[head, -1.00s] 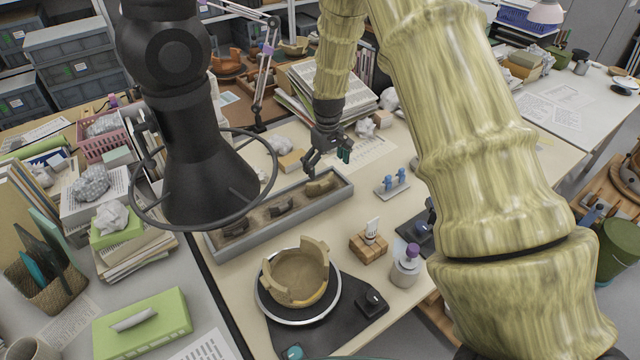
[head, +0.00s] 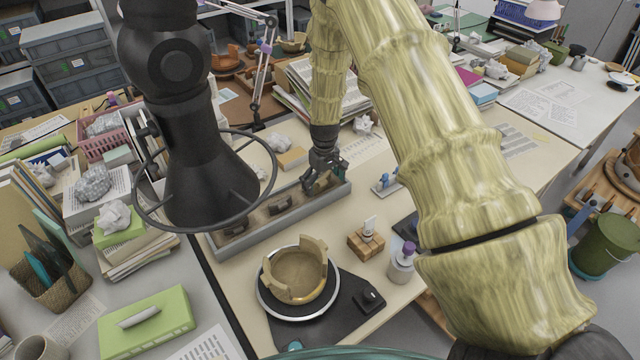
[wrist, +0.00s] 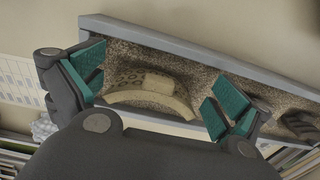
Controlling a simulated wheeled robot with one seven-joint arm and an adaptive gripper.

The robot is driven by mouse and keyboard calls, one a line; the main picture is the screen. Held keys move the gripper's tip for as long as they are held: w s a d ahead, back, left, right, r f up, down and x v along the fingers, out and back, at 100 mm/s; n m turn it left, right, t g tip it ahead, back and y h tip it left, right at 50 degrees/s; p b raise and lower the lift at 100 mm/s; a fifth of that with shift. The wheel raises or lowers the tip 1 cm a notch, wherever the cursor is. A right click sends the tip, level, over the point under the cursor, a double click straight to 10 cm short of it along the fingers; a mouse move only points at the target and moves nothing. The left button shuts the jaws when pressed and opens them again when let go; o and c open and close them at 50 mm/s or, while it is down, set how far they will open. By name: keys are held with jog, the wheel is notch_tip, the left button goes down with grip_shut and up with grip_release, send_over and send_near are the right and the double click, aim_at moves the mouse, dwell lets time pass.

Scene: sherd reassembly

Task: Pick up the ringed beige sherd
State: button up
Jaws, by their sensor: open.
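The ringed beige sherd (wrist: 150,92) lies on the gritty bed of the long grey tray (wrist: 185,46). In the wrist view it has a curved pale edge, dark ring marks and a raised block. My gripper (wrist: 160,80) is open, its teal pads apart on the left and right of the sherd; I cannot tell whether either pad touches it. In the head view my gripper (head: 325,180) is down at the right end of the tray (head: 240,246) and largely hides the sherd.
Darker sherds (head: 280,203) lie further left in the tray; one (wrist: 298,124) shows right of my gripper. A partly built beige pot (head: 298,275) stands on a turntable in front. A wooden block (head: 366,244) and a purple-capped bottle (head: 402,262) stand nearby.

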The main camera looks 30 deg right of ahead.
jog(key=shift+f, duration=0.1)
jog(key=c, duration=1.7)
jog(key=shift+c, duration=0.5)
jog(key=shift+w+r, duration=0.1)
jog(key=shift+r, duration=0.15)
